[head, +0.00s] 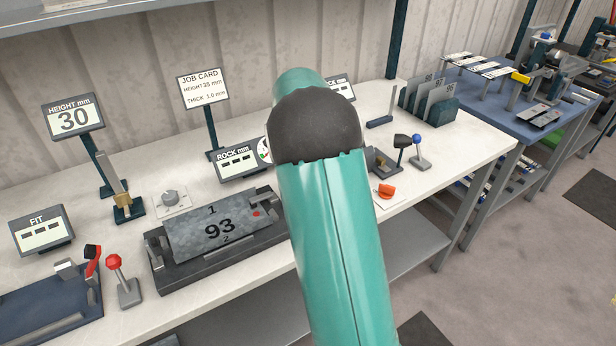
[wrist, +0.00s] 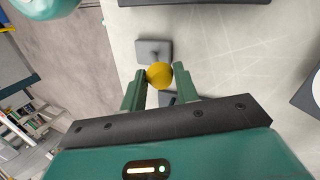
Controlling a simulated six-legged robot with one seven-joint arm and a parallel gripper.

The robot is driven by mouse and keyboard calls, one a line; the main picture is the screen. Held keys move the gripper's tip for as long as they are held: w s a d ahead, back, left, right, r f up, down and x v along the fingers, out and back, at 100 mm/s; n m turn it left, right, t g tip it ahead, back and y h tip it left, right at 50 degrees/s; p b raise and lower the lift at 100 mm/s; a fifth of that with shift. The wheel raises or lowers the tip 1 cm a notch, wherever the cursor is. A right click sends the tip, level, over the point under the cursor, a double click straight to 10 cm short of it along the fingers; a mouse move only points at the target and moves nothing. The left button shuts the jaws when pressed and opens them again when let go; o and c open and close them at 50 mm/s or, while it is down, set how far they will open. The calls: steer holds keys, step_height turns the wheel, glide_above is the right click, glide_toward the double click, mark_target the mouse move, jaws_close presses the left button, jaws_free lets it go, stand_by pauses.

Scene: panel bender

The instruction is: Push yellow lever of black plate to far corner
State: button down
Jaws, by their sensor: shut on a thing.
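In the wrist view, the yellow ball knob of the lever (wrist: 159,75) sits between the two green fingers of my gripper (wrist: 160,80). The gripper is shut on this knob. A dark grey square plate (wrist: 153,48) lies on the white bench just beyond the knob. Another small dark piece (wrist: 165,99) shows between the fingers, nearer the palm. The lever's stem is hidden under the knob. In the head view my teal arm hides the gripper and the yellow lever.
A blue table (head: 520,112) stands at the right, with open floor (head: 520,240) in front.

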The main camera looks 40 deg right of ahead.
steer(key=c, duration=1.1)
jaws_free()
steer(key=shift+w, duration=0.15)
steer(key=shift+o, duration=0.2)
steer(key=shift+r, duration=0.1)
steer(key=v, duration=1.3)
steer(key=shift+r, duration=0.3)
